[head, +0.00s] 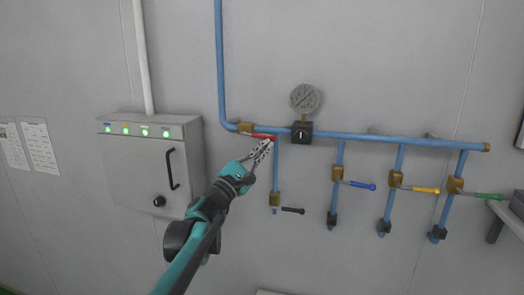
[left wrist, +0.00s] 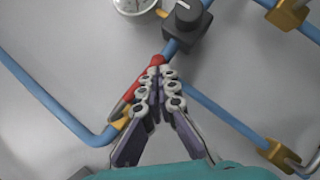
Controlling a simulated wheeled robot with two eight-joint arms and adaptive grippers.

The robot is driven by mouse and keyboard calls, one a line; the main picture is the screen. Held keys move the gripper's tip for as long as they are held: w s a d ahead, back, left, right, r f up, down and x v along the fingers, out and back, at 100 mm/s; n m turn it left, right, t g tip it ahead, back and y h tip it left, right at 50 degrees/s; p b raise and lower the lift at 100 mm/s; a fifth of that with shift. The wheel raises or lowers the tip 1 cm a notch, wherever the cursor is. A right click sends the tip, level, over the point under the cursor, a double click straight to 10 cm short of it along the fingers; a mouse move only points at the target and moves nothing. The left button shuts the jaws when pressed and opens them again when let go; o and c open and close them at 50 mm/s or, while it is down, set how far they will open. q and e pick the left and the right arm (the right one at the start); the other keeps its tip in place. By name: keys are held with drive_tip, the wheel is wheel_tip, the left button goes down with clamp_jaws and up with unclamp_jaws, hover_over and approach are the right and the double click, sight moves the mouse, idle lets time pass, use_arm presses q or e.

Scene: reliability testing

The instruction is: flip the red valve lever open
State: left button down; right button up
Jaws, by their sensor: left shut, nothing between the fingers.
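The red valve lever (head: 264,136) lies along the blue horizontal pipe, pointing right from its brass valve body (head: 245,128). In the left wrist view the red lever (left wrist: 133,89) runs along the pipe, partly hidden behind the fingers, with its red tip (left wrist: 157,60) showing just past them. My left gripper (head: 268,142) is shut and empty, its fingertips at the right part of the lever. In the left wrist view the closed fingers (left wrist: 158,74) overlap the lever; whether they touch it I cannot tell. My right gripper is not in view.
A gauge (head: 305,98) sits above a black block (head: 302,132) just right of the lever. Black (head: 292,210), blue (head: 362,185), yellow (head: 426,190) and green (head: 489,196) levers sit on the lower pipes. A grey control box (head: 150,165) is at left.

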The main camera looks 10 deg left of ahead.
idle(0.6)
use_arm(q)
drive_tip(key=s+f+b, duration=0.4)
drive_tip(key=s+f, duration=0.5)
drive_tip(key=shift+a+f+b, duration=0.2)
drive_tip(key=shift+a+b, duration=0.1)
drive_tip(key=shift+a, duration=0.05)
